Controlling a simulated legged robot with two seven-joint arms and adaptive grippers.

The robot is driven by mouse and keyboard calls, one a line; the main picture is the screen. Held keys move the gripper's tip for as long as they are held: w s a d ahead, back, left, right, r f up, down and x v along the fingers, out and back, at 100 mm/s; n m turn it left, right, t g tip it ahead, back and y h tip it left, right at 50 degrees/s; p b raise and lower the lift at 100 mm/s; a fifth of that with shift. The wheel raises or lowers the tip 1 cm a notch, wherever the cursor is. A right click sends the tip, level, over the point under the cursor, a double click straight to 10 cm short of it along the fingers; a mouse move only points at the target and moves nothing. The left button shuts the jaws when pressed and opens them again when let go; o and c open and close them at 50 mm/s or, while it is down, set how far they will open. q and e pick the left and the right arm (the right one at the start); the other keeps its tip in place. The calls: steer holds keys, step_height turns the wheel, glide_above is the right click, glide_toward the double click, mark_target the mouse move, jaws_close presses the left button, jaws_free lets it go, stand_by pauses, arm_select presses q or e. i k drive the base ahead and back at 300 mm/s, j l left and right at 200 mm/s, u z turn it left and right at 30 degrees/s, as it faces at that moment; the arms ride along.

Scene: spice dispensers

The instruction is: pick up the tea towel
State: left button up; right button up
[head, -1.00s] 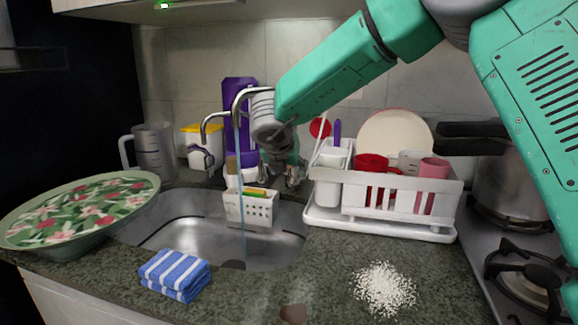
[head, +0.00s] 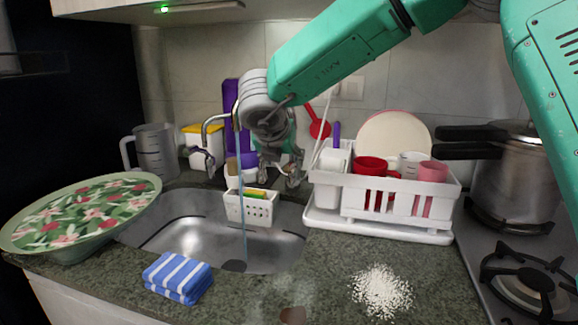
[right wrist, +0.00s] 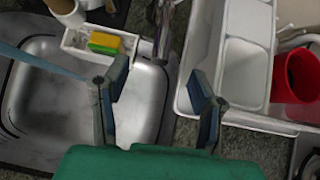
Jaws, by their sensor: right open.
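The tea towel (head: 178,277) is blue with white stripes. It lies folded on the counter at the front left of the sink in the head view. My right gripper (head: 281,172) is open and empty above the back right of the sink, well behind and to the right of the towel. In the right wrist view its two fingers (right wrist: 160,90) are spread apart, over the strip between the sink and the dish rack. The towel is not visible in the wrist view. My left gripper is not in view.
Water runs from the tap (head: 238,125) into the sink (head: 190,235). A sponge caddy (head: 250,210) hangs in it. A dish rack (head: 385,236) stands right, a floral bowl (head: 75,212) left.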

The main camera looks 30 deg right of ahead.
mark_target(182, 279)
steer(key=k+j, duration=0.25)
steer(key=j, duration=0.15)
steer(key=k+j, duration=0.25)
steer(key=j, duration=0.15)
steer(key=k+j, duration=0.3)
steer(key=j, duration=0.15)
steer(key=k+j, duration=0.25)
steer(key=j, duration=0.15)
